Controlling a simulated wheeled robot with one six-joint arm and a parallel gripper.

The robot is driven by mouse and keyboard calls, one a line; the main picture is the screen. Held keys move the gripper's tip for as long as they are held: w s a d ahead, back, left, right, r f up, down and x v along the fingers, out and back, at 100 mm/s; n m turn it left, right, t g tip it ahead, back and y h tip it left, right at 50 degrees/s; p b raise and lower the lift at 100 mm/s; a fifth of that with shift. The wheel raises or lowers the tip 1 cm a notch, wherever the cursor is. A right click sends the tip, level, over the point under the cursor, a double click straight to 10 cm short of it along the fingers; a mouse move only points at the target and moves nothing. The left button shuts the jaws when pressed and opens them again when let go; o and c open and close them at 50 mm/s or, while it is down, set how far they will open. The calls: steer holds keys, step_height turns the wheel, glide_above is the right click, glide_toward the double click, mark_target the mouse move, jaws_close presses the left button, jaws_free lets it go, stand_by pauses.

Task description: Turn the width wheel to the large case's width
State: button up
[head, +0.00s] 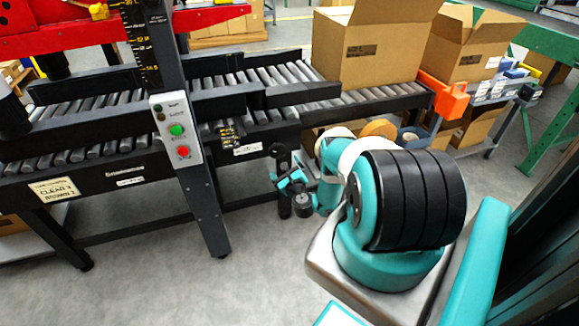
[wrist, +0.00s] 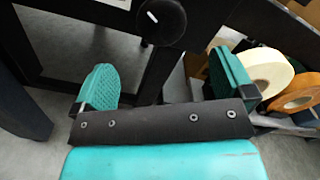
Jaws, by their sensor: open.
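The width wheel (wrist: 161,22) shows at the top middle of the wrist view as a small black round knob with a white mark on its face. In the head view a dark round shape (head: 280,151) at the conveyor's side, right of a white label, looks like the same wheel. My gripper (wrist: 164,82) is open and empty, its two teal fingers spread wide. The wheel lies beyond the fingertips, between the fingers in the picture, apart from both. In the head view my gripper (head: 287,178) is small, just below the wheel, partly hidden by my arm.
A roller conveyor (head: 222,110) carries a large open carton (head: 366,45). A dark upright post (head: 185,140) holds a button box (head: 176,130). Tape rolls (wrist: 265,70) sit close right of my gripper. The grey floor (head: 150,250) in front is clear.

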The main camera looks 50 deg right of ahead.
steer(key=shift+p+v, duration=1.85)
steer(key=shift+v, duration=0.35)
